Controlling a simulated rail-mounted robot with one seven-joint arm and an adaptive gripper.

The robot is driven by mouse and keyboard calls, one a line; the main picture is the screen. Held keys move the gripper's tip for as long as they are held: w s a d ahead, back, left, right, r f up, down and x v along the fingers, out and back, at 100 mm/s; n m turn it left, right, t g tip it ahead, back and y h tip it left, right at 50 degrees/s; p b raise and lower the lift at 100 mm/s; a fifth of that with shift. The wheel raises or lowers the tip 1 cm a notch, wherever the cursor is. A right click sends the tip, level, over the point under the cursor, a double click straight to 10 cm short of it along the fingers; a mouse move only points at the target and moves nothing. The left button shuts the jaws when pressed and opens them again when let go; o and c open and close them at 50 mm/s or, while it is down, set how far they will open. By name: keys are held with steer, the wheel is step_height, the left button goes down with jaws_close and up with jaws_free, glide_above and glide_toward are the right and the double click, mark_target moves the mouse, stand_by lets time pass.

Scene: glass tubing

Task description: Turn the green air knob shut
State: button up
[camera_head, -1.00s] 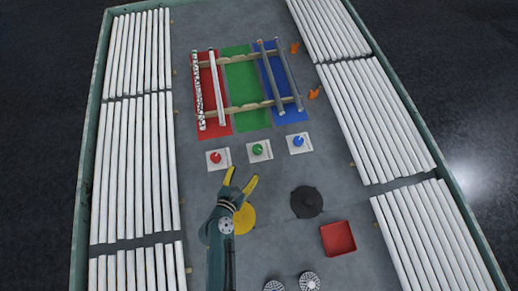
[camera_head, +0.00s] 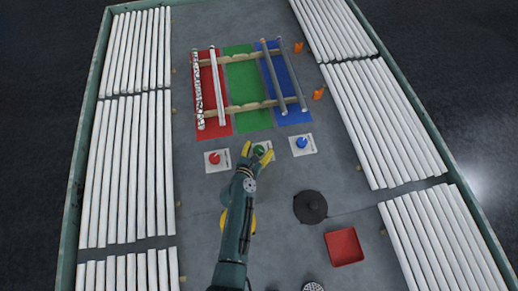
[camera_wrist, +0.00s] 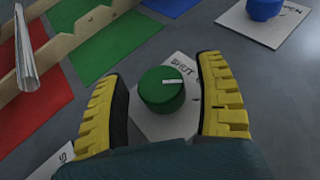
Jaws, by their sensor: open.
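The green knob (camera_wrist: 162,89) sits on a white plate (camera_wrist: 181,123) in the wrist view, with a pale pointer line on its top. The word SHUT shows on the plate at the knob's upper right; the pointer line lies roughly left to right, not clearly aimed at that word. My gripper (camera_wrist: 166,95) is open, its yellow fingers on either side of the knob with gaps between. In the head view my gripper (camera_head: 258,154) is over the middle plate, and the green knob (camera_head: 258,150) shows between the fingers.
The red knob (camera_head: 214,158) stands to the left and the blue knob (camera_head: 302,142) to the right, on their own plates. A wooden rack (camera_head: 243,109) with tubes lies beyond. A black disc (camera_head: 310,207) and red tray (camera_head: 344,246) are at lower right.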

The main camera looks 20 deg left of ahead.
steer(key=c, duration=1.2)
